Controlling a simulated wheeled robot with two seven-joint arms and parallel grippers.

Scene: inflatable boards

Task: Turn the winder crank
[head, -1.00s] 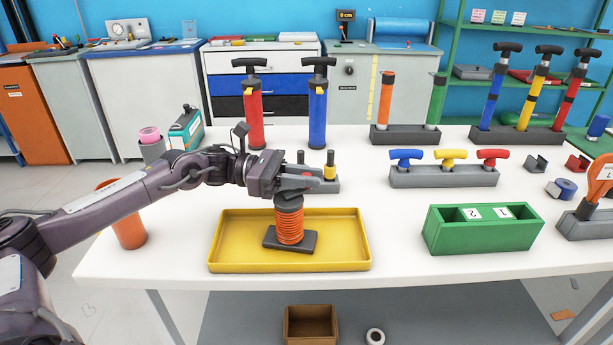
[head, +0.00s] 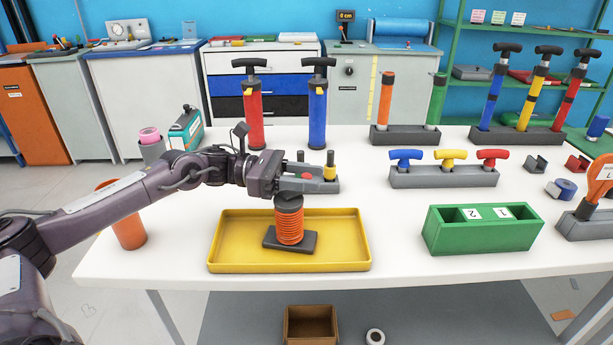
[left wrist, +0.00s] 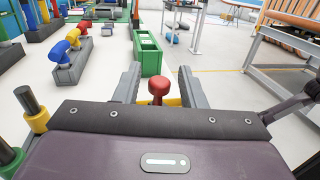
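The winder is an orange coiled drum (head: 290,222) on a dark base (head: 303,243), standing upright in a yellow tray (head: 235,264). Its crank shows mostly as a red knob (head: 307,176) above the drum; the gripper hides the crank arm. My left gripper (head: 312,183) is over the drum, with its fingers at the knob. In the left wrist view, the red knob (left wrist: 158,87) stands between the two fingers, with gaps on both sides. The left gripper (left wrist: 159,86) is open there. My right gripper is not in view.
Just behind the gripper stands a grey block with a yellow-collared post (head: 330,172). A green two-slot box (head: 482,238) and a grey rack of coloured handles (head: 444,177) are to the right. An orange cup (head: 129,232) is at left. White table shows between tray and green box.

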